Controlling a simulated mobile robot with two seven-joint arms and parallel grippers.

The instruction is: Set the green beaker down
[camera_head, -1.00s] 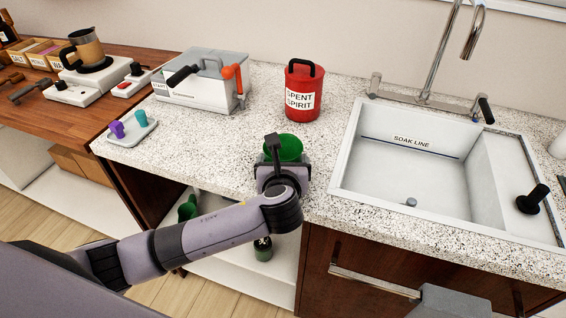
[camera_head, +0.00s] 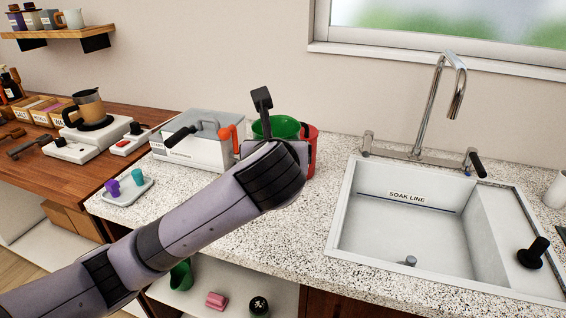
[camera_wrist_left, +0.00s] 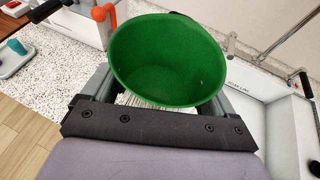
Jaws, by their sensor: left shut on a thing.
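The green beaker (camera_head: 276,127) is in my left gripper (camera_head: 272,143), held upright above the speckled counter, in front of the red container. In the left wrist view the green beaker (camera_wrist_left: 168,60) shows its open top and looks empty inside. The left gripper (camera_wrist_left: 160,97) has a finger on each side of it and is shut on it. My left forearm hides the beaker's lower part in the head view. My right gripper is not in view.
A red container (camera_head: 311,150) is mostly hidden behind the arm and beaker. A grey-white box with an orange lever (camera_head: 205,145) stands left of it. A small tray (camera_head: 128,192) holds purple and teal pieces. The sink (camera_head: 345,215) is at right. The front counter between is clear.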

